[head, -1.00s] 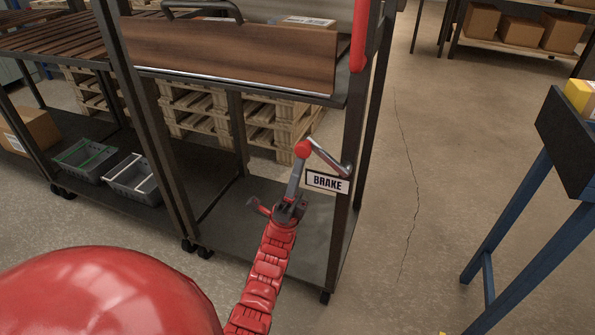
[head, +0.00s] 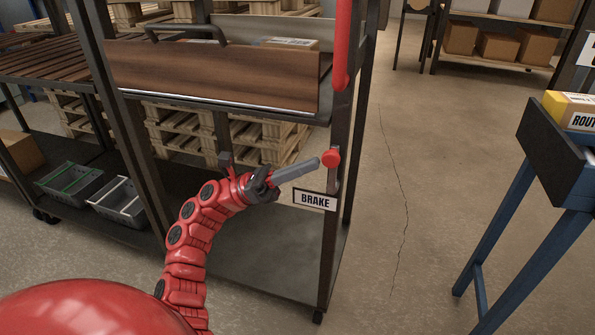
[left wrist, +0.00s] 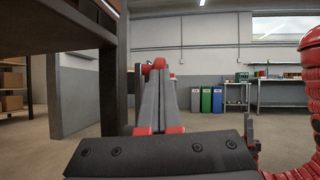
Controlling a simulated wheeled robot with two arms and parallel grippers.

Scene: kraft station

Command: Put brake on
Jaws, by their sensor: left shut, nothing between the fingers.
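The brake lever (head: 334,180) is a short grey arm with a red round knob (head: 331,157) on the cart's front right post. It stands close along the post, knob up, just above the white BRAKE label (head: 315,200). My left gripper (head: 318,163) comes from the left with its long grey fingers shut and empty. Their tips are right beside the knob's left side; I cannot tell whether they touch it. In the left wrist view the shut fingers (left wrist: 160,85) point ahead, with a red shape past their tips. My right gripper is not in view.
The cart's dark frame (head: 330,260) carries a wooden-fronted shelf (head: 215,78) and a red upright handle (head: 343,45) above the lever. A blue-legged table (head: 500,220) with a yellow box (head: 575,110) stands at right. The floor between is clear.

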